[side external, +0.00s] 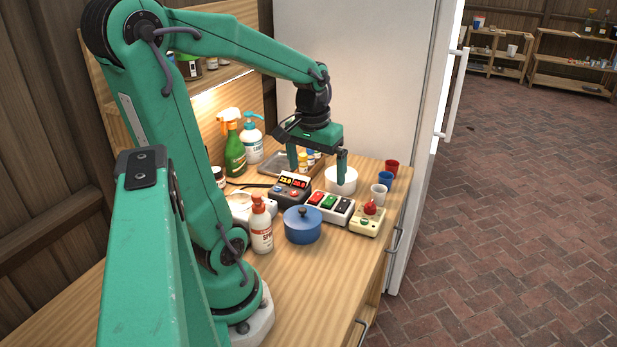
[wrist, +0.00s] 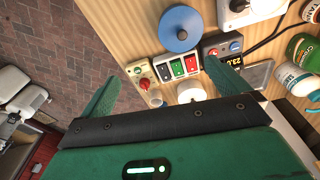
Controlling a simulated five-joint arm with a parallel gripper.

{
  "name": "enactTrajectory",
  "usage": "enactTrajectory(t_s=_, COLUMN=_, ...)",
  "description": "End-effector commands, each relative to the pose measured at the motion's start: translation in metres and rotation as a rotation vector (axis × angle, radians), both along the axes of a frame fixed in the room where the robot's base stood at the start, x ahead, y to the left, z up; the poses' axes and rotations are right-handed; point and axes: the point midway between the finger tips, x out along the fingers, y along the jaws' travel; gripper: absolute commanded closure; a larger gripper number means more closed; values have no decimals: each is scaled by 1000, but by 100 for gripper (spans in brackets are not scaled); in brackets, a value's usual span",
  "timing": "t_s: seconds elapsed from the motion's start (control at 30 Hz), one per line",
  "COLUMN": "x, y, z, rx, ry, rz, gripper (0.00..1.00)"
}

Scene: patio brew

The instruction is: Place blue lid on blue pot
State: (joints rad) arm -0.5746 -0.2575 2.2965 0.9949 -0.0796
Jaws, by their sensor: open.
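The blue pot (side external: 303,236) stands on the wooden counter, in front of the button panel. The blue lid (side external: 292,215), with a dark knob, lies over the pot's top and looks level. In the wrist view the lid (wrist: 174,42) shows from above as a round disc that hides most of the pot. My gripper (side external: 316,174) is open and empty, above the counter beyond the pot and near a white round container (side external: 342,182). In the wrist view the jaws (wrist: 160,72) are spread wide, with the lid beyond them.
A panel of coloured switches (side external: 333,207), a red-button box (side external: 368,219) and a display box (side external: 290,191) stand close to the pot. A spray bottle (side external: 261,228) is on its left. Cups (side external: 379,193) line the right edge. The front counter is clear.

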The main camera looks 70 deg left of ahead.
Motion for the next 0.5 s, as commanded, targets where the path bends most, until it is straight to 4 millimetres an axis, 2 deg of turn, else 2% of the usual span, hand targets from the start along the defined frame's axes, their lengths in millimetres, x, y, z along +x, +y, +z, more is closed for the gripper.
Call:
enactTrajectory(t_s=0.03, x=3, y=-14, z=6, rx=17, ry=-26, rz=-53, gripper=0)
enactTrajectory(t_s=0.2, x=8, y=-57, z=23, rx=66, ry=-118, rz=-228, gripper=0)
enactTrajectory(t_s=0.5, x=-1, y=-125, z=44, rx=120, ry=-284, rz=-515, gripper=0)
